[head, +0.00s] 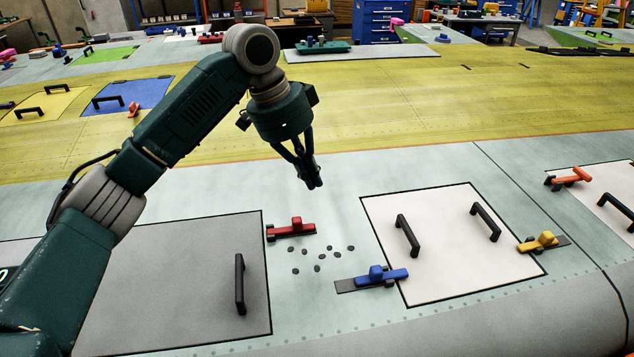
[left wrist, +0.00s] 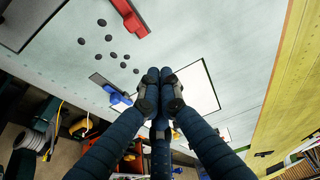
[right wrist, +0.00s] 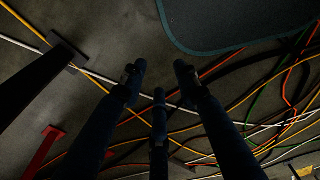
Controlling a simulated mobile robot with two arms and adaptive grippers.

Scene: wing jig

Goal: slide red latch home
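The red latch (head: 292,229) is a flat bar with a raised knob. It lies on the pale green wing skin with its left end close to the right edge of the grey panel (head: 190,285); I cannot tell whether it overlaps that edge. It also shows at the top of the left wrist view (left wrist: 130,18). My left gripper (head: 314,184) points down above the wing, behind and slightly right of the red latch, not touching it. Its fingers are together and empty. My right gripper (right wrist: 160,80) has its fingers apart with nothing between them, over a dark floor with cables.
Several dark round pieces (head: 320,255) lie right of the red latch. A blue latch (head: 381,276) and a yellow latch (head: 537,241) sit at the white panel (head: 450,270). Black handles (head: 240,284) stand up from the panels. An orange latch (head: 570,177) is far right.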

